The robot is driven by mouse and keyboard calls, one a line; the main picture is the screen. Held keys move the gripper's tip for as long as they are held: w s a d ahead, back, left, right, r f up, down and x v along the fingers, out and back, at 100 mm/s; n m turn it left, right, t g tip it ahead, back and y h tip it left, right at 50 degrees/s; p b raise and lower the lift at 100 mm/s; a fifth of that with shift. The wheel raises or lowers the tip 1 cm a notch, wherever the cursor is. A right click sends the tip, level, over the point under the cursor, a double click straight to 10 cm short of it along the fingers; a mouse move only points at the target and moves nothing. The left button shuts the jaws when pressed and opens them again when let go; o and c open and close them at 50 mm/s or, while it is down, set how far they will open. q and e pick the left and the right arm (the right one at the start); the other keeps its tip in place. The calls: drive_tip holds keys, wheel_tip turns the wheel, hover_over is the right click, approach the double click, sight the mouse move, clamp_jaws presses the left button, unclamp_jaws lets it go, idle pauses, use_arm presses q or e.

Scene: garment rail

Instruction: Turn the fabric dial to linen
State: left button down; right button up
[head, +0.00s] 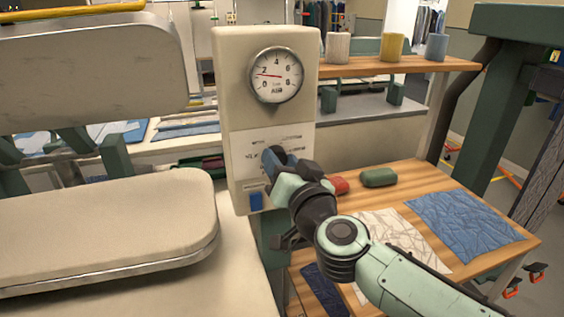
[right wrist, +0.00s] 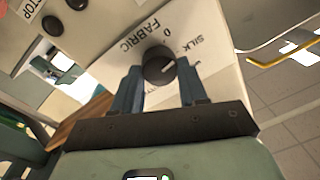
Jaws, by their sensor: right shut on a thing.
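The fabric dial (right wrist: 158,62) is a round black knob with a pale pointer line on a white panel (right wrist: 203,28) marked FABRIC, 0 and SILK. In the right wrist view the pointer aims to the upper right, roughly toward SILK. Other labels are hidden or unreadable, and I cannot see the word linen. My right gripper (right wrist: 160,70) is shut on the dial, one blue finger on each side. In the head view my right gripper (head: 273,158) is against the cream control box (head: 228,100) and hides the dial. My left gripper is not in view.
A padded press (head: 110,225) stands at the left. A wooden table (head: 400,180) with folded cloth (head: 465,222) and a green block (head: 379,177) lies at the right.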

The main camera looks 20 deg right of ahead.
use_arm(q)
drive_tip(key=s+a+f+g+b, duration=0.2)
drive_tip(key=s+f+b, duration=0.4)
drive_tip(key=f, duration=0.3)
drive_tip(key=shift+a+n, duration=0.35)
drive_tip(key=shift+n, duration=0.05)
use_arm(e)
drive_tip(key=shift+a+f+n+g+h, duration=0.15)
drive_tip(key=shift+n+h, duration=0.2)
drive_tip(key=shift+n, duration=5.3)
drive_tip(key=shift+a+r+n+g+h, duration=0.1)
drive_tip(key=shift+n+h, duration=0.2)
drive_tip(key=shift+n, duration=5.3)
drive_tip(key=shift+a+f+n+g+h, duration=0.15)
drive_tip(key=shift+n+h, duration=0.2)
drive_tip(key=shift+n, duration=5.3)
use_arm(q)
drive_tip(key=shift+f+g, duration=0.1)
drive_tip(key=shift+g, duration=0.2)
use_arm(e)
drive_tip(key=shift+d, duration=0.1)
drive_tip(key=o, duration=1.1)
drive_tip(key=shift+c, duration=0.2)
drive_tip(key=shift+s, duration=0.1)
